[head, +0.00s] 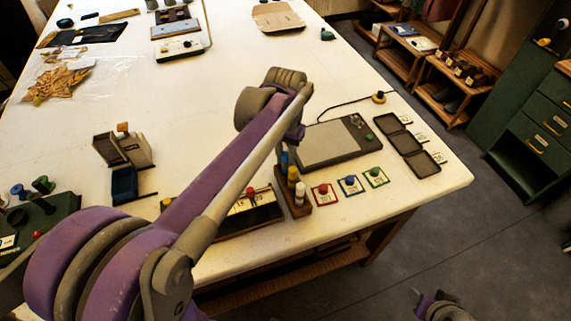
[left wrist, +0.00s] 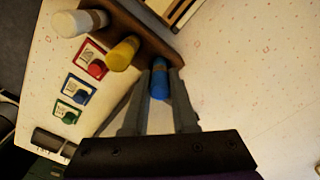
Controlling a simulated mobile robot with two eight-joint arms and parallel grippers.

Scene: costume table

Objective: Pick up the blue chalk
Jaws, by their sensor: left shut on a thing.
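The blue chalk (head: 284,160) stands at the far end of a brown wooden holder (head: 301,210). In the left wrist view, the blue chalk (left wrist: 159,82) lies between the two fingers of my left gripper (left wrist: 161,76), which is shut on it. In the head view my left gripper (head: 287,147) is above the holder, partly hidden by its own arm. A yellow chalk (left wrist: 123,53) and a white chalk (left wrist: 78,23) stand beside the blue one in the holder. I cannot tell whether the blue chalk's lower end is still in the holder.
Red (head: 323,195), blue (head: 351,186) and green (head: 376,177) framed cards with knobs lie right of the holder. A grey tablet (head: 335,145) lies behind them. A shallow box (head: 250,213) is close on the left. The table's front edge is near.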

